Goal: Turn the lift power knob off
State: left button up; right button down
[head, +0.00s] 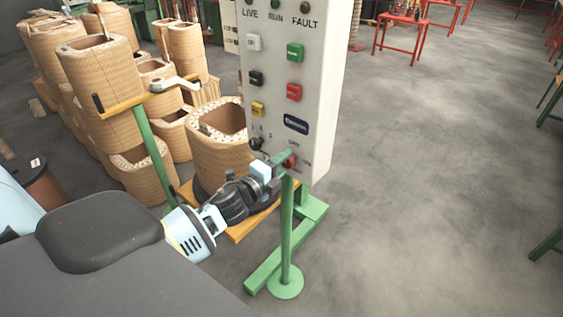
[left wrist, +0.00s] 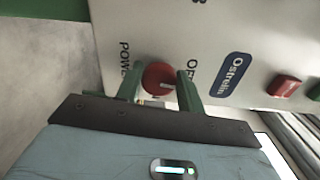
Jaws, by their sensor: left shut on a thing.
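The pale control panel (head: 325,90) stands upright in front of me. A red round knob (head: 291,160) is low on its face, with lettering beside it that is too small to read in the head view. In the left wrist view the red knob (left wrist: 160,78) sits between the green fingers of my left gripper (left wrist: 161,88), with parts of "POWER" and "OFF" beside it. A small pale mark shows on the knob; its setting is unclear. My left gripper (head: 281,160) is shut on the knob. My right gripper is not in view.
A black knob (head: 257,144) sits left of the red one, below several coloured buttons. A green stand (head: 286,235) rises close beside my gripper.

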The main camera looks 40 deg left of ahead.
pick_arm(q)
jog(key=shift+n, duration=0.5)
jog(key=o, duration=1)
jog(key=shift+s+a, duration=0.15)
jog(key=shift+s, duration=1.8)
jog(key=shift+s+a, duration=0.15)
jog(key=shift+s, duration=1.8)
